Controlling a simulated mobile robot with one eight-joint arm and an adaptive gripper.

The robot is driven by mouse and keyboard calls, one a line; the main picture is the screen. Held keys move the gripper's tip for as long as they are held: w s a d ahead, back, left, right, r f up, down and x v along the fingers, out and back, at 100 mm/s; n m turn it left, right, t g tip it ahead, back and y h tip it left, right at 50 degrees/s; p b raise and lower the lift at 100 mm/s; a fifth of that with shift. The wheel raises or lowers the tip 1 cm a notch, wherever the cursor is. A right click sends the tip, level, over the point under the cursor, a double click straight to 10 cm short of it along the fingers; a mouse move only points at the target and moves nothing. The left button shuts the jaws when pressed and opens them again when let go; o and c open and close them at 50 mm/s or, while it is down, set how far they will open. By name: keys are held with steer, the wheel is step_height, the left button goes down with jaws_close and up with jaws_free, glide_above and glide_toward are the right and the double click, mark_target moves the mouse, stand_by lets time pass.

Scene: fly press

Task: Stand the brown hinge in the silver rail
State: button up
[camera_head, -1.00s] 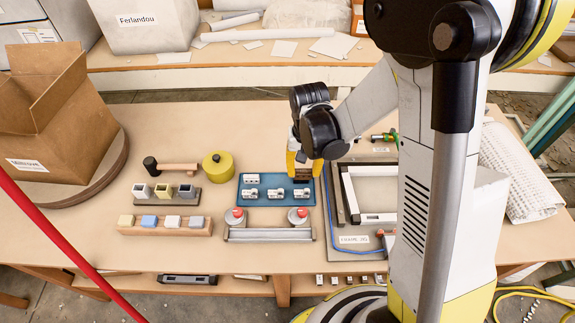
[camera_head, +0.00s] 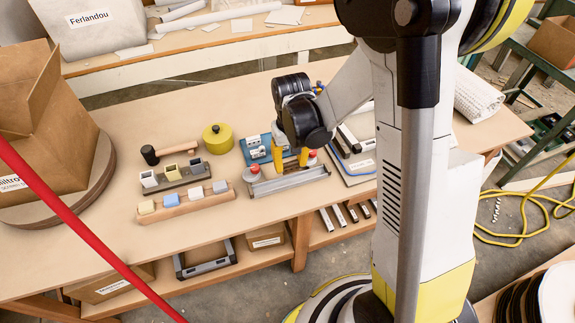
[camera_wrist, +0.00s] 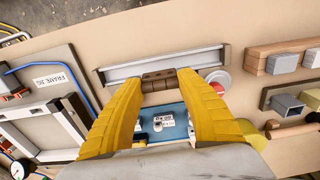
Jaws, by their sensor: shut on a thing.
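My gripper (camera_head: 291,158) is shut on the brown hinge (camera_wrist: 159,81), which sits crosswise between the yellow fingertips in the wrist view. In the head view the hinge is mostly hidden by the fingers. The silver rail (camera_head: 289,181) is a long channel near the table's front edge. It also shows in the wrist view (camera_wrist: 204,57), just beyond the fingertips. The hinge overlaps the rail's near edge in that picture, close to the middle of its length. I cannot tell whether the hinge touches the rail.
Red buttons on round bases (camera_head: 253,172) (camera_head: 312,158) stand behind the rail. A blue tray (camera_wrist: 172,129) with white pieces lies behind it too. A wooden block row (camera_head: 187,204) stands left of the rail. A frame jig board (camera_wrist: 40,100) lies on the other side.

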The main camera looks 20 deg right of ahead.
mark_target(291, 172)
steer(key=shift+s+f, duration=0.15)
steer(key=shift+f, duration=0.1)
steer(key=shift+f+b, duration=0.75)
steer(key=shift+f, duration=0.15)
steer(key=shift+f+b, duration=0.5)
steer(key=shift+f, duration=0.35)
steer(key=shift+f+b, duration=0.9)
steer(key=shift+b, duration=0.3)
stand_by(0.5)
stand_by(0.3)
steer(key=o, duration=1.1)
steer(key=shift+o, duration=0.9)
steer(key=shift+r+p, duration=2.5)
steer(key=shift+r, duration=1.05)
